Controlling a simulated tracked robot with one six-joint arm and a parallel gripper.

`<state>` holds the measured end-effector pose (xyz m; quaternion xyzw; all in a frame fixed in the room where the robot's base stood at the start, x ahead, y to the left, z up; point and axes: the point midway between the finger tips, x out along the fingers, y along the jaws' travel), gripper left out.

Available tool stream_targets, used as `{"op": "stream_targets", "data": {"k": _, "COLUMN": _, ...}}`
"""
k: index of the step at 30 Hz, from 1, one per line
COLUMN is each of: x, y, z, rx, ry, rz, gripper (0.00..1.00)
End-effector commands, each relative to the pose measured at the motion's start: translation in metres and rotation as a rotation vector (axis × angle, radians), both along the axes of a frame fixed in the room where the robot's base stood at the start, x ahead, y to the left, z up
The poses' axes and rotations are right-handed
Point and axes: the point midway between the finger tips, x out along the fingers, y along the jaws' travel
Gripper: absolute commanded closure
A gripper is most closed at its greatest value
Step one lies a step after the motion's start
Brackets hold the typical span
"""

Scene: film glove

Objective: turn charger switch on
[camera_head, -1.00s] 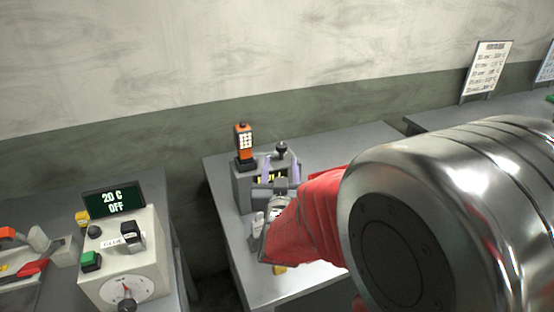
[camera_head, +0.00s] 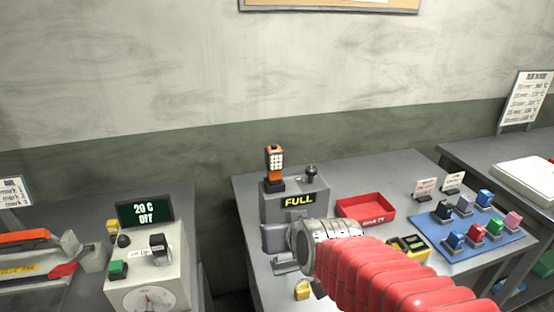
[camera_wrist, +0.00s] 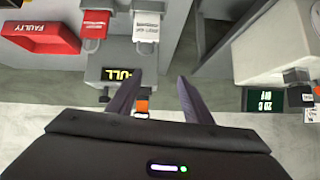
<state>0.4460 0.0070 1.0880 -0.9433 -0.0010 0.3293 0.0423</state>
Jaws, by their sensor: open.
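The charger (camera_head: 292,207) is a grey box on the middle table, its display (camera_head: 299,200) reading FULL. An orange handset (camera_head: 274,160) stands on its left side. A black knob-topped switch (camera_head: 311,171) stands on its right side; its setting is unclear. The wrist view shows the charger upside down, with its display (camera_wrist: 120,75) and a bit of orange (camera_wrist: 142,103) by the left finger. My gripper (camera_wrist: 158,78) is open and empty, its dark fingers toward the charger. In the head view my red-sleeved arm partly hides the table before the charger.
A red tray (camera_head: 366,207) sits right of the charger, a blue board (camera_head: 470,236) of coloured blocks farther right. A yellow-and-black item (camera_head: 410,247) lies near my arm. A control box (camera_head: 150,262) showing 20 C OFF stands left. A gap separates the tables.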

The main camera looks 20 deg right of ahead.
Motion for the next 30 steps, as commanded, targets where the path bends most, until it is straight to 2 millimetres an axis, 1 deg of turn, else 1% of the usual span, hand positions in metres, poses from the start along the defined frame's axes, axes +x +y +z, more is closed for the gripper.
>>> {"op": "stream_targets", "data": {"k": 1, "x": -0.012, "y": 0.002, "z": 0.002, "rx": -0.005, "ry": 0.029, "rz": 0.012, "gripper": 0.54}}
{"op": "stream_targets", "data": {"k": 5, "x": -0.046, "y": 0.004, "z": 0.000, "rx": -0.016, "ry": 0.133, "rz": 0.036, "gripper": 0.54}}
{"op": "stream_targets", "data": {"k": 12, "x": -0.114, "y": -0.001, "z": -0.002, "rx": -0.054, "ry": 0.316, "rz": 0.048, "gripper": 0.54}}
{"op": "stream_targets", "data": {"k": 15, "x": -0.134, "y": -0.004, "z": -0.003, "rx": -0.066, "ry": 0.368, "rz": 0.046, "gripper": 0.54}}
{"op": "stream_targets", "data": {"k": 19, "x": -0.147, "y": -0.007, "z": -0.003, "rx": -0.074, "ry": 0.403, "rz": 0.042, "gripper": 0.54}}
{"op": "stream_targets", "data": {"k": 26, "x": -0.148, "y": -0.007, "z": -0.003, "rx": -0.074, "ry": 0.408, "rz": 0.042, "gripper": 0.54}}
{"op": "stream_targets", "data": {"k": 27, "x": -0.148, "y": -0.007, "z": -0.003, "rx": -0.074, "ry": 0.408, "rz": 0.042, "gripper": 0.55}}
{"op": "stream_targets", "data": {"k": 30, "x": -0.148, "y": -0.007, "z": -0.003, "rx": -0.074, "ry": 0.408, "rz": 0.042, "gripper": 0.62}}
